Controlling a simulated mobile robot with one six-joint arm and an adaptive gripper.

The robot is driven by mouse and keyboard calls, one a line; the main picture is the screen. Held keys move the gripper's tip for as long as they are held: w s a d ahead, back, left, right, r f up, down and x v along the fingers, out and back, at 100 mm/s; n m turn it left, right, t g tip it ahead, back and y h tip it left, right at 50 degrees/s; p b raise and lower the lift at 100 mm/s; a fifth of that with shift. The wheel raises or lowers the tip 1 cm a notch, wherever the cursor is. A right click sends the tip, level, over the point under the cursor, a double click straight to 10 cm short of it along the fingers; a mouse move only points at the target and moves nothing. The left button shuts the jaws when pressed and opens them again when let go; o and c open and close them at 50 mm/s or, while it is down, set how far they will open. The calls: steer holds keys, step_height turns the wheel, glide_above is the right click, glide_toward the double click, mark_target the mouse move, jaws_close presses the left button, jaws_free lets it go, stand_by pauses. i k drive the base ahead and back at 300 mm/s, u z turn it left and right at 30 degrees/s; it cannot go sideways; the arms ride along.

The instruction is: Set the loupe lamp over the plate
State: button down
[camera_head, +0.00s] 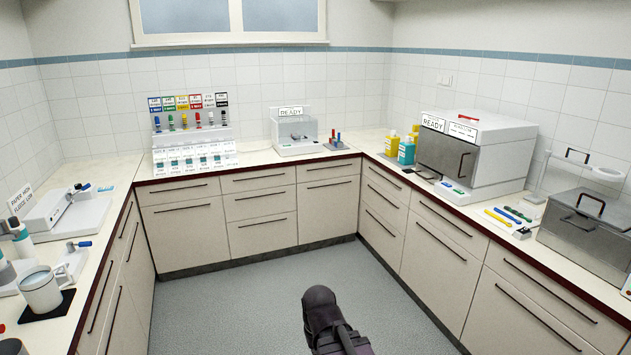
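A dark red-brown bar handle shows beside the ring. I cannot make out a plate for certain; the area under the ring is partly hidden by that box. A dark rounded part of my arm rises from the bottom centre, over the floor. No gripper fingers show.
The grey lidded box (590,232) fills the right counter's near end. Coloured tools (509,216) lie left of it, before a large white "READY" oven (477,152). A mug (41,290) stands on a dark mat at left. The floor (270,290) between counters is clear.

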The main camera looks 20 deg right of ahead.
mark_target(609, 174)
steer(key=z, duration=0.35)
steer(key=i, duration=0.7)
steer(key=z, duration=0.85)
steer(key=i, duration=0.55)
steer(key=z, duration=0.75)
steer(key=i, duration=1)
steer(key=z, duration=0.5)
